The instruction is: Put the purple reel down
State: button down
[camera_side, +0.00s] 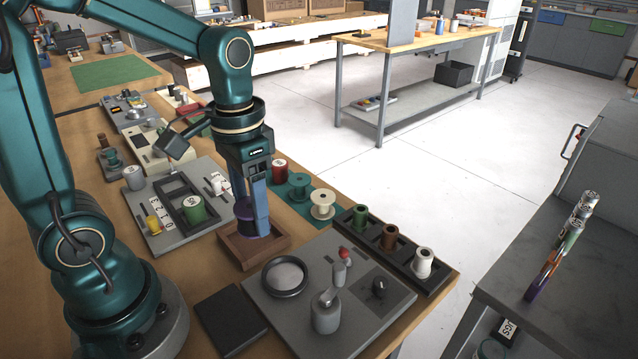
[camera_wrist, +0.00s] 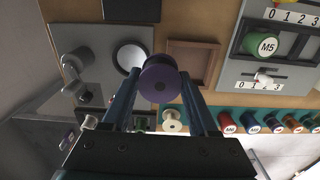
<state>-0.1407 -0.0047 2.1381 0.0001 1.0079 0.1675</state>
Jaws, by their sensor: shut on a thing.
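The purple reel (camera_wrist: 159,82) is held between the two fingers of my gripper (camera_wrist: 160,95). In the side view the purple reel (camera_side: 243,209) is partly hidden by the near blue finger of my gripper (camera_side: 252,222). It shows in front of the shallow brown wooden tray (camera_side: 238,256). In the wrist view the wooden tray (camera_wrist: 177,62) is beside the reel, to its right, and its visible floor looks empty. The exact height of the reel above the tray cannot be told.
A dark rack (camera_side: 375,248) holds several reels at right. A teal mat with red, green and cream reels (camera_side: 322,204) lies behind. A panel with a green M5 reel (camera_side: 194,209) is left.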

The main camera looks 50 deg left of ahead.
jog(key=s+a+r+m, duration=0.1)
jog(key=s+a+m, duration=0.25)
jog(key=a, duration=0.35)
jog(key=s+a+r+m, duration=0.1)
jog(key=s+a+m, duration=0.1)
jog(key=a+m, duration=0.45)
jog(key=shift+n, duration=0.7)
jog(key=w+d+f, duration=0.3)
jog(key=w, duration=0.1)
jog(key=w+d+f, duration=0.3)
jog(key=d+f, duration=0.1)
jog(key=shift+w+d, duration=0.15)
jog(key=shift+w, duration=0.25)
jog(key=shift+f, duration=1.95)
jog(key=shift+c, duration=0.8)
grip_release()
jog(key=shift+f, duration=0.15)
